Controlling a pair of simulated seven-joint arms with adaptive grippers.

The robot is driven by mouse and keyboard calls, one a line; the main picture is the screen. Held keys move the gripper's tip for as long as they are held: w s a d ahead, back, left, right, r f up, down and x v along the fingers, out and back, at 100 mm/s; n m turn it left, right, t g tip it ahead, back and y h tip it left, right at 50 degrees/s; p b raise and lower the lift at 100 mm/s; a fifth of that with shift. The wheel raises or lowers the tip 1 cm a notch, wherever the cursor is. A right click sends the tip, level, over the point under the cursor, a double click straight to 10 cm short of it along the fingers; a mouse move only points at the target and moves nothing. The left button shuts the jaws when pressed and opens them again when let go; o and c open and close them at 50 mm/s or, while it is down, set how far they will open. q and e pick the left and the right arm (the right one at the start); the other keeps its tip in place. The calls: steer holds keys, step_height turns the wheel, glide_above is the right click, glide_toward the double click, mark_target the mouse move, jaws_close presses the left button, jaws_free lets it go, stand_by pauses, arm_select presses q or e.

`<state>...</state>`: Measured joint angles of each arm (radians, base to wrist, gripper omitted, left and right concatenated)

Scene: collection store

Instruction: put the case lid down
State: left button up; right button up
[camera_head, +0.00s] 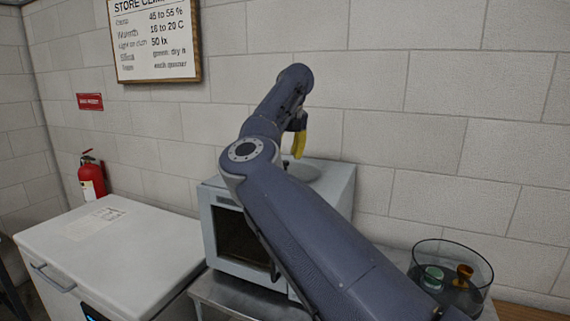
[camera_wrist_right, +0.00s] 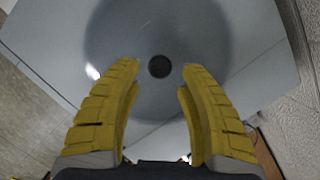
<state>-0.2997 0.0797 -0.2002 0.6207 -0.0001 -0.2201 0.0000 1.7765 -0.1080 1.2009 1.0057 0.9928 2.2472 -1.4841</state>
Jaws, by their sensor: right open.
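The case lid (camera_wrist_right: 115,35) is a round, see-through grey disc with a dark knob (camera_wrist_right: 159,66) at its middle. It lies on top of the grey-blue cabinet; in the head view part of the lid (camera_head: 304,171) shows behind my arm. My right gripper (camera_head: 299,143) is above the cabinet top, pointing down. In the right wrist view its yellow fingers (camera_wrist_right: 160,68) are apart, one on each side of the knob, with gaps on both sides. The round glass case (camera_head: 447,248) stands at the right, open at the top. My left gripper is out of view.
The cabinet (camera_head: 345,185) has an open-looking dark front. A green jar (camera_head: 433,277) and an amber one (camera_head: 463,274) stand in the glass case. A white chest (camera_head: 125,250) with a paper sheet is at left. A fire extinguisher (camera_head: 92,180) is near the wall.

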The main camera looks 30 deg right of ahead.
steer(key=v, duration=0.8)
steer(key=shift+f, duration=0.1)
